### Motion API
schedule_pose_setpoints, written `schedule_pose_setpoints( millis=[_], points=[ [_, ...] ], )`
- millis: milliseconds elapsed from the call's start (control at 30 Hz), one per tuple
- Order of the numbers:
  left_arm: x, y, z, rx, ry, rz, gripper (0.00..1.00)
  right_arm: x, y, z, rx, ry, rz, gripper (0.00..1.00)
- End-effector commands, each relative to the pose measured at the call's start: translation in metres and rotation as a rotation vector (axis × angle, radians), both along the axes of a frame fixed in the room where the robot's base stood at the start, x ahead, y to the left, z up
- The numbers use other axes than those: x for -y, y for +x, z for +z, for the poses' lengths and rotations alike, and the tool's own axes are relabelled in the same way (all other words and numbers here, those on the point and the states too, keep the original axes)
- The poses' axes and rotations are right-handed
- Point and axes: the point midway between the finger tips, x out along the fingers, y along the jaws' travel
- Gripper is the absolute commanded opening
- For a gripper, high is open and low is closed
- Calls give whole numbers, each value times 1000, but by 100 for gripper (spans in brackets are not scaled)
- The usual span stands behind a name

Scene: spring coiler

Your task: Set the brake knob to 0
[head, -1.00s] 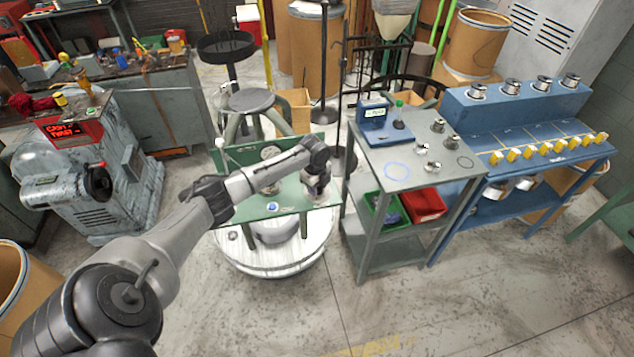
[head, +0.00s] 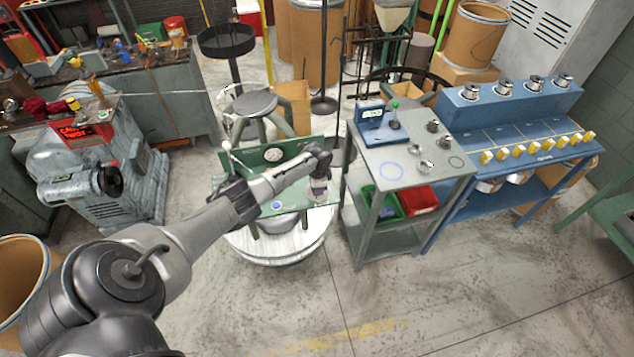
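The green panel (head: 240,160) with a round white gauge (head: 273,155) stands on the round machine in the middle of the head view. A small blue round part (head: 277,205) sits on its green lower plate. My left arm reaches in from the lower left, and my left gripper (head: 319,192) points down at the plate's right end. I cannot tell whether its fingers are open or shut, or whether they touch anything. I cannot make out the brake knob; it may be hidden by the gripper. My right gripper is not in view.
A grey cart (head: 400,174) with a blue gauge box and red and green bins stands just right of the gripper. A blue bench (head: 530,135) is beyond it. A grey machine (head: 130,165) is at the left. Floor in front is clear.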

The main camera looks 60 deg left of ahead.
Motion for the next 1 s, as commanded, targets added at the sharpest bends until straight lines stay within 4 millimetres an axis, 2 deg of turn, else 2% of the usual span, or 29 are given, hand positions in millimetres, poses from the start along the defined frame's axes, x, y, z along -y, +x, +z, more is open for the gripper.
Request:
schedule_pose_setpoints(
  millis=[100, 500, 1000],
  points=[
    [1, 1, 3, 1, -2, 112, 12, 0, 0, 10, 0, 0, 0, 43],
    [2, 1, 2, 1, -1, 441, 12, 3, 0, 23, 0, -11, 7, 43],
    [2, 2, 1, 0, 0, 635, 12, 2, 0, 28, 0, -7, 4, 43]
  ],
)
